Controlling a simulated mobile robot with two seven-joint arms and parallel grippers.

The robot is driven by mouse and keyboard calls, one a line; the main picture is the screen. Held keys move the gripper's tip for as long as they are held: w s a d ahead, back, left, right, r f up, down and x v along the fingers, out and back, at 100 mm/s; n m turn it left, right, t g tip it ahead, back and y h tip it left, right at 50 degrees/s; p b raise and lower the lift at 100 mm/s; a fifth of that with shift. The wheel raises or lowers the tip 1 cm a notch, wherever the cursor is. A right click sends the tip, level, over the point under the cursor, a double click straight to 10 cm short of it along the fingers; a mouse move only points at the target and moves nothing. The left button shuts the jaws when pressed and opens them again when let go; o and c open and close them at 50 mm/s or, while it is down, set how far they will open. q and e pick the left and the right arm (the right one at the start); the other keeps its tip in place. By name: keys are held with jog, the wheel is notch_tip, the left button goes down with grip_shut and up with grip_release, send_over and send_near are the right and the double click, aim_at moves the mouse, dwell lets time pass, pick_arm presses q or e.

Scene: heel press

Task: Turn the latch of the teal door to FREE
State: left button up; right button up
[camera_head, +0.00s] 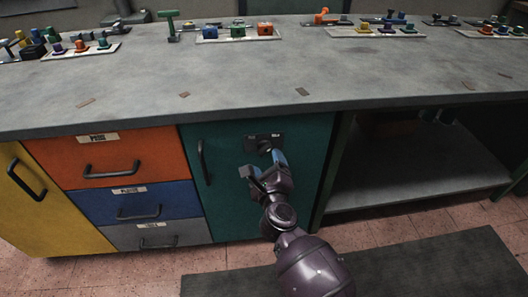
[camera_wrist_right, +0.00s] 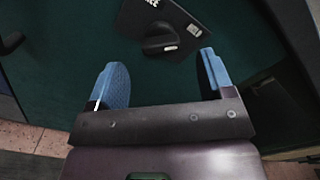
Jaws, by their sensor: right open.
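The teal door (camera_head: 228,195) is closed in the front of the bench, with a black vertical handle (camera_head: 204,162) at its left side. A dark latch plate (camera_head: 263,141) is near the door's top. In the right wrist view the plate carries a dark round latch knob (camera_wrist_right: 160,40) with a pale mark and white lettering too small to read, so its setting cannot be told. My right gripper (camera_head: 264,163) is open just in front of the latch and partly covers it. Its blue fingers (camera_wrist_right: 163,68) are apart, with nothing between them. My left gripper is out of view.
Orange (camera_head: 120,158), blue and grey drawers and a yellow door (camera_head: 40,205) are left of the teal door. An open shelf bay (camera_head: 410,175) is to its right. Trays of small parts (camera_head: 238,37) stand on the bench top. A dark mat (camera_head: 430,270) lies on the floor.

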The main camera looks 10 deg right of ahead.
aim_at(264, 151)
jog(key=w+b, duration=0.1)
jog(key=w, duration=0.3)
jog(key=shift+w+f, duration=0.1)
jog(key=shift+f, duration=0.05)
jog(key=shift+w, duration=0.55)
jog(key=shift+r, duration=0.2)
jog(key=c, duration=0.9)
